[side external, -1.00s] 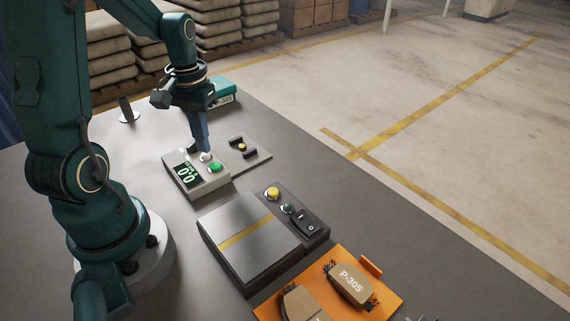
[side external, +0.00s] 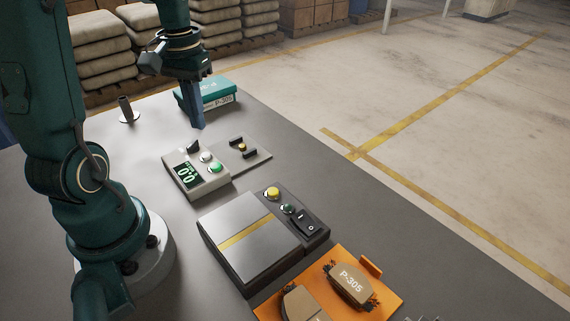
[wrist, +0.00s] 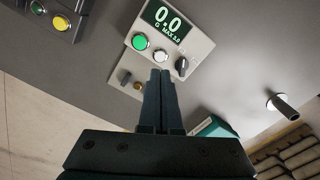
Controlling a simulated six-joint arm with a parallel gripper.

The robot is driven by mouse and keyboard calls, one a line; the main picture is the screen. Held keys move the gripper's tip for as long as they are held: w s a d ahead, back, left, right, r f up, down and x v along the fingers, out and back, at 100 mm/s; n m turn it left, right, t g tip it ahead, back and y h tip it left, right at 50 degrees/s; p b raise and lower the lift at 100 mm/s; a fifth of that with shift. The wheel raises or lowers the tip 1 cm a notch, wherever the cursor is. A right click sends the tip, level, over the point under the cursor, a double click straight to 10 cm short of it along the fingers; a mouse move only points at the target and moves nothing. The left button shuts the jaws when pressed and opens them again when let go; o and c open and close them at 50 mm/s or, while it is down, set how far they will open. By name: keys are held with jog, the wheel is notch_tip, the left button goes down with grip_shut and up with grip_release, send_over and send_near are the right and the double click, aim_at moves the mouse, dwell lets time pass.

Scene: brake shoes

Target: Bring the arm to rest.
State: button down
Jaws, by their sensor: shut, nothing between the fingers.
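My gripper (side external: 192,106) is shut and empty, pointing down in the air at the far end of the table in the side view, in front of the teal box (side external: 207,92). In the wrist view, its two fingers (wrist: 160,76) lie together, below the grey display unit in the picture. The display unit (side external: 212,187) reads 0.0 and carries a green button (side external: 215,168), a white button (side external: 206,157) and a black knob (side external: 193,147). My gripper is apart from all of them.
A dark peg (side external: 126,108) stands at the back left.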

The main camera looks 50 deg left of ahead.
dwell(0.3)
jog(key=s+d+r+m+t, duration=0.2)
jog(key=d+m, duration=0.1)
jog(key=d, duration=0.5)
jog(key=s+d+r+m+t, duration=0.3)
jog(key=d, duration=0.4)
jog(key=shift+d+t, duration=0.3)
jog(key=shift+d, duration=0.1)
dwell(0.7)
